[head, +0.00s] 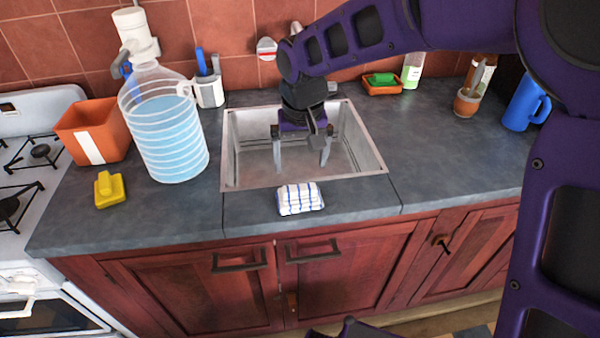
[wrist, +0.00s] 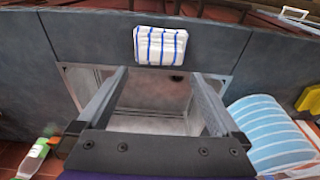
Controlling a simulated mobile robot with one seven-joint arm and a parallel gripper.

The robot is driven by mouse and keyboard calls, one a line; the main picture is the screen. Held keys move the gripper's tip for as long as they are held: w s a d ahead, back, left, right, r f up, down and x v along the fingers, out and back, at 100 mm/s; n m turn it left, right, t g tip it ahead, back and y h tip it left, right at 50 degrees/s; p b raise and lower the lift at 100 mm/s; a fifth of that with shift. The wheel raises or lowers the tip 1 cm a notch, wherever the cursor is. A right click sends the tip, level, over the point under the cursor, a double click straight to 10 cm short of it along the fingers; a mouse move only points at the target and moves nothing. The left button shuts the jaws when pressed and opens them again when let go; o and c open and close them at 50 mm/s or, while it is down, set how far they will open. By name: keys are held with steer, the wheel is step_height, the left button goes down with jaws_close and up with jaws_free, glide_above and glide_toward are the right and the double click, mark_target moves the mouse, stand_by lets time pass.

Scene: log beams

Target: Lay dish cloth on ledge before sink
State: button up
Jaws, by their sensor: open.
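The dish cloth (head: 300,198) is white with blue stripes and folded into a small pad. It lies flat on the dark stone ledge (head: 250,205) between the sink and the counter's front edge. The metal sink (head: 235,150) is a rectangular basin set in the counter. My gripper (head: 301,158) is open and empty over the sink, behind the cloth and apart from it. In the wrist view the cloth (wrist: 160,45) lies beyond the spread fingertips (wrist: 158,78), on the ledge past the sink rim.
A large water jug (head: 165,125), an orange box (head: 93,132) and a yellow object (head: 109,189) stand left of the sink. A blue jug (head: 526,102), a brown pot (head: 467,102) and a bottle (head: 412,70) stand at the right. The counter right of the sink is largely clear.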

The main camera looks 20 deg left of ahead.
steer(key=shift+s+d+r, duration=0.1)
steer(key=shift+s+r, duration=0.05)
steer(key=shift+r, duration=0.75)
steer(key=shift+s+d+r, duration=0.1)
steer(key=shift+r, duration=0.8)
steer(key=shift+w, duration=0.1)
